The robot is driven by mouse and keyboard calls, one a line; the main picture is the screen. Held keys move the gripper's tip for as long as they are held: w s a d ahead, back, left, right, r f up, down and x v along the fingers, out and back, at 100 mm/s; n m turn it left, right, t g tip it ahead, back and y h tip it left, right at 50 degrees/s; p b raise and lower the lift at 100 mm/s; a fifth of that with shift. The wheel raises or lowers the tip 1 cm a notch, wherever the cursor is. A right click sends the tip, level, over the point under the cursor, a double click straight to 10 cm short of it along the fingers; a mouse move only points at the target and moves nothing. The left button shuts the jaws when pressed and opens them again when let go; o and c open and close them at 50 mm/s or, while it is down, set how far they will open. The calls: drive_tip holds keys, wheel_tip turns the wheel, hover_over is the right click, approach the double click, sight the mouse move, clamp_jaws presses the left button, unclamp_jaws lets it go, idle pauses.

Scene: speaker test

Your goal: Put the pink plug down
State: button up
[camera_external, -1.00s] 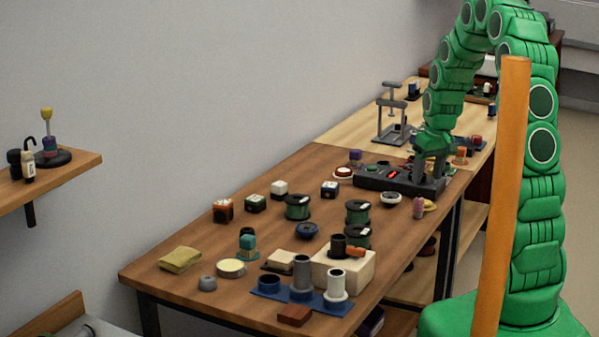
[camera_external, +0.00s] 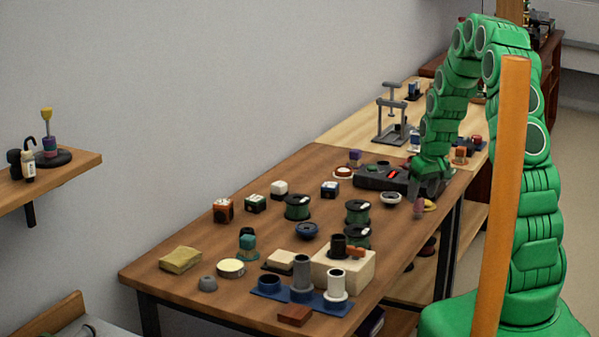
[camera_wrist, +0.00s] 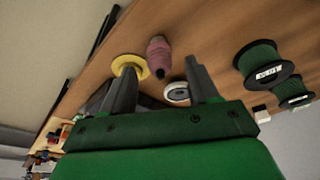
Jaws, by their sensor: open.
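The pink plug (camera_wrist: 158,56) is a ribbed pink body with a dark end, seen between and beyond my fingertips in the wrist view. It also shows in the external view (camera_external: 419,208) near the right edge of the brown table (camera_external: 372,262). My gripper (camera_wrist: 160,68) is open, with a gap between each finger and the plug. In the external view my gripper (camera_external: 421,190) is low, just above and behind the plug. I cannot tell whether the plug's base rests flat on the table.
A yellow disc (camera_wrist: 130,64) lies close beside the plug, and a white-rimmed round part (camera_wrist: 177,93) is near the right finger. Green spools (camera_wrist: 267,67) stand farther right. The table edge is close.

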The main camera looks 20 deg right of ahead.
sight(418, 197)
drive_tip(key=shift+x, duration=2.55)
drive_tip(key=shift+w, duration=0.1)
clamp_jaws()
drive_tip(key=shift+r, duration=0.1)
drive_tip(key=shift+w+r, duration=0.1)
drive_tip(key=shift+r, duration=0.45)
drive_tip(key=s+a+r, duration=0.1)
drive_tip(key=s+r, duration=1.1)
drive_tip(key=s, duration=0.2)
drive_tip(key=shift+a, duration=0.15)
